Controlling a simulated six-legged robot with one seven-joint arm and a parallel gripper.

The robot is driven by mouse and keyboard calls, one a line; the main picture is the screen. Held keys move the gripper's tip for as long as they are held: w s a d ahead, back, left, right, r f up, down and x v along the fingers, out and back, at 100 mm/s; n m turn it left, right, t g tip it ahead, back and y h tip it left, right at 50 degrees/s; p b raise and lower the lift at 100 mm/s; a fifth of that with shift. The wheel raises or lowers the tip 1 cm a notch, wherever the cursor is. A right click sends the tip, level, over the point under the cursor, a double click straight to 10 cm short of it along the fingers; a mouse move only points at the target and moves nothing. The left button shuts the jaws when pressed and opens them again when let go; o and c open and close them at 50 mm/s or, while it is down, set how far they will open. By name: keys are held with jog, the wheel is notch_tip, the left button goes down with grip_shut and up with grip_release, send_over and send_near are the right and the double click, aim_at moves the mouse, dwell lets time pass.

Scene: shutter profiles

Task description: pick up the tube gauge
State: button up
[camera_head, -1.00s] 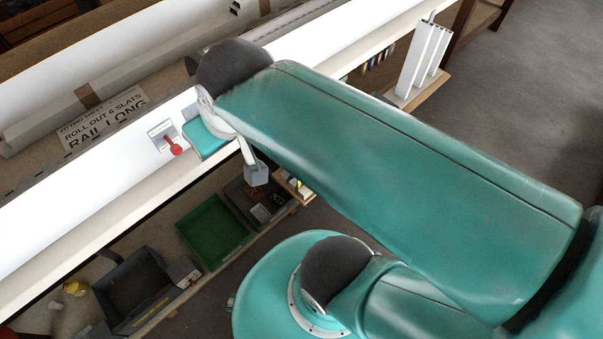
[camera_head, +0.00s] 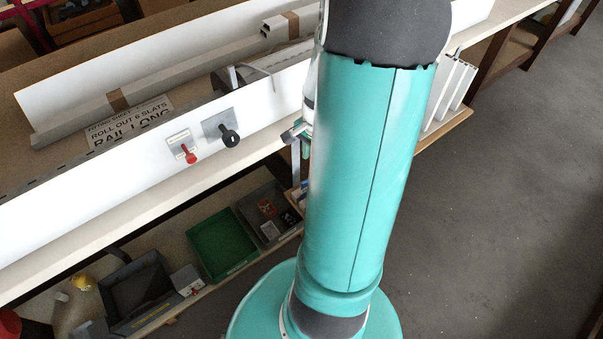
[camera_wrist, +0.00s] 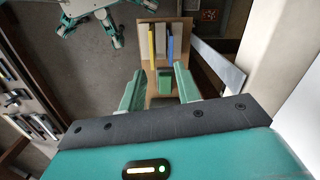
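My gripper (camera_wrist: 160,76) is open in the wrist view, its two green fingers apart above a small wooden board or shelf (camera_wrist: 155,102). A small green block-like piece (camera_wrist: 164,80) shows between the fingers, and I see no contact with it. Beyond it stand upright yellow (camera_wrist: 153,42), grey (camera_wrist: 162,45) and blue (camera_wrist: 171,46) pieces. I cannot tell which of these, if any, is the tube gauge. In the head view my arm hides most of the gripper; only a little of it shows at the arm's left edge.
In the head view a long white rail (camera_head: 130,160) runs along the bench, with a red-handled (camera_head: 190,154) and a black-knobbed (camera_head: 229,138) fitting. A green tray (camera_head: 222,243) and a dark bin (camera_head: 140,290) stand on the lower shelf. White profiles (camera_head: 456,85) stand at right.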

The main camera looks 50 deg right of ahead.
jog(key=f, duration=0.4)
jog(key=s+d+f+m, duration=0.1)
jog(key=f, duration=0.3)
jog(key=s+f+m, duration=0.1)
jog(key=f, duration=0.3)
jog(key=shift+s+d+y, duration=0.25)
jog(key=shift+d+y, duration=0.05)
jog(key=shift+y, duration=0.1)
jog(key=shift+w+a+f, duration=0.1)
jog(key=shift+a+f, duration=0.05)
jog(key=shift+f, duration=0.75)
jog(key=shift+w+a+f, duration=0.1)
jog(key=shift+a+f, duration=0.05)
jog(key=shift+f, duration=0.8)
jog(key=shift+a+f, duration=0.15)
jog(key=shift+f, duration=0.75)
jog(key=shift+f, duration=0.25)
jog(key=shift+c, duration=0.4)
grip_shut()
